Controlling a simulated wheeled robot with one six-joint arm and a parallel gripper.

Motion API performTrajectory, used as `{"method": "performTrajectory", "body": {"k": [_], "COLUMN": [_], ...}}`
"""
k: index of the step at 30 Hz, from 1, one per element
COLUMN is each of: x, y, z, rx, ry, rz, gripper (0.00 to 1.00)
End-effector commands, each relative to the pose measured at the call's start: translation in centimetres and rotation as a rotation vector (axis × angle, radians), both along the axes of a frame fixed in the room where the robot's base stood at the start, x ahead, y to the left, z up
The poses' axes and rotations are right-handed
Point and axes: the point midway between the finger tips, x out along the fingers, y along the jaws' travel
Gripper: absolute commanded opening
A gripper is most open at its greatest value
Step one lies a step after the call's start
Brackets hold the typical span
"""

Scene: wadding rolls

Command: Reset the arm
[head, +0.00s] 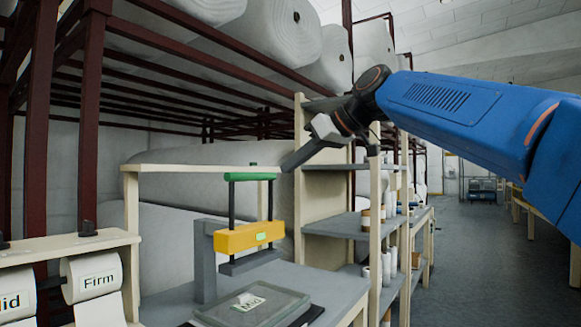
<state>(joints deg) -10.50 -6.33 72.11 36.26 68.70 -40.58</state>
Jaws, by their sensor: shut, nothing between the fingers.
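My blue arm (450,102) reaches in from the right side of the head view. My gripper (299,156) is at its end, pointing down and to the left. The gripper is shut and empty. It hangs in the air in front of the shelf's wooden side panel, above and to the right of a press with a green top bar (250,176) and a yellow block (249,237). It appears apart from the press.
A grey tray (213,316) with a labelled piece lies on the workbench (335,287) below the press. A shelf (335,225) stands right of the bench. Large white rolls (275,28) lie on the red rack. Open floor (465,260) is at right.

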Motion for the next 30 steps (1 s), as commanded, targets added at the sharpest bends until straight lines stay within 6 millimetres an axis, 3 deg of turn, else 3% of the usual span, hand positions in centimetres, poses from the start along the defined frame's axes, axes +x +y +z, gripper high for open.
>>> {"method": "performTrajectory", "body": {"k": [9, 14, 20, 30], "x": [-0.1, -1.1, -4.5, -13.5], "y": [-0.1, -1.5, -5.6, -13.8], "z": [-0.1, -2.3, -9.2, -25.1], "rx": [-0.001, -0.012, -0.046, -0.124], "ry": [0.002, 0.041, 0.151, 0.346], "rz": [-0.003, -0.051, -0.192, -0.479], "gripper": [0.00, 0.00, 0.00, 0.00]}}
